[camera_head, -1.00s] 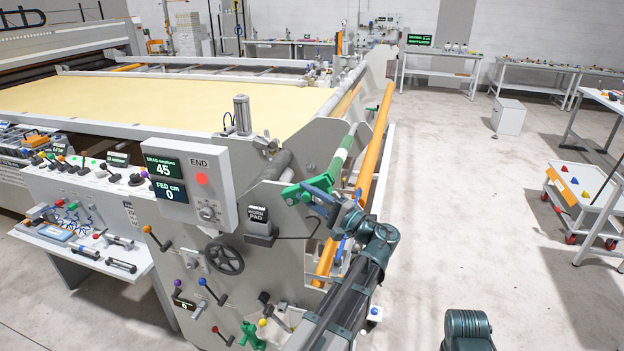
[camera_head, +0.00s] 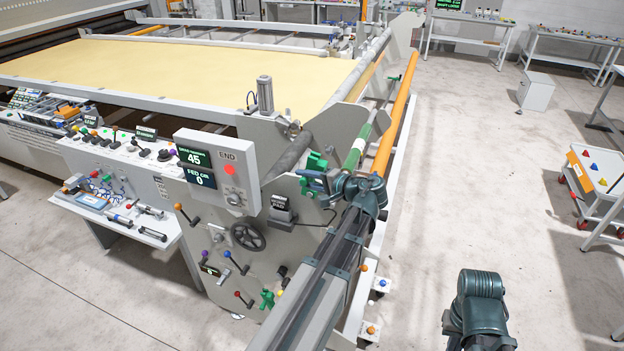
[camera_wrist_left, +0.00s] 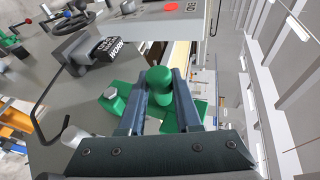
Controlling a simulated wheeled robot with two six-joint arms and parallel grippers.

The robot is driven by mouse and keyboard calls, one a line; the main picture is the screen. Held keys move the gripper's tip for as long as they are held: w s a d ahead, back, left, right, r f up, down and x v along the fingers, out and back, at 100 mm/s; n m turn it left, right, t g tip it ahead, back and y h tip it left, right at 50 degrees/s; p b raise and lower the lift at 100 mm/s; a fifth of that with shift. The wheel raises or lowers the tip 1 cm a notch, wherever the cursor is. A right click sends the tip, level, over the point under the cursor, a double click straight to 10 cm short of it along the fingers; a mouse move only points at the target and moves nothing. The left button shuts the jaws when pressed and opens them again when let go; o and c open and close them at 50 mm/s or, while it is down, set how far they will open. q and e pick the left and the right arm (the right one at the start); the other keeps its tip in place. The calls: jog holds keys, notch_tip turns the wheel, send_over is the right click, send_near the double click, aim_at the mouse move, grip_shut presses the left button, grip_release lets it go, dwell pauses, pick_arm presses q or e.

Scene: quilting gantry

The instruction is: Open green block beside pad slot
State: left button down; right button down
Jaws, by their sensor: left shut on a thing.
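The green block (camera_head: 317,160) sits on the end of the machine frame, just above and right of the black worn-pad label (camera_head: 280,204). In the left wrist view, its round green knob (camera_wrist_left: 160,84) stands between the two blue fingers of my left gripper (camera_wrist_left: 160,103). The fingers are shut on it. Flat green parts (camera_wrist_left: 112,96) show beside and below the fingers. In the head view my left gripper (camera_head: 318,181) overlaps the block and hides its lower part. The pad slot cannot be made out clearly.
The grey control box (camera_head: 218,170) stands left of the block. A handwheel (camera_head: 248,236) and several levers lie below. A green-and-white roller (camera_head: 356,148) and an orange bar (camera_head: 396,115) run close on the right.

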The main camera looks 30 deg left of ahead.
pick_arm(q)
jog(key=shift+s+a, duration=0.2)
jog(key=shift+a, duration=0.45)
jog(key=shift+s+a+f, duration=0.1)
jog(key=shift+a, duration=0.05)
jog(key=c, duration=0.6)
grip_release()
jog(key=p+v, duration=0.3)
jog(key=v, duration=1)
jog(key=shift+d+p, duration=0.4)
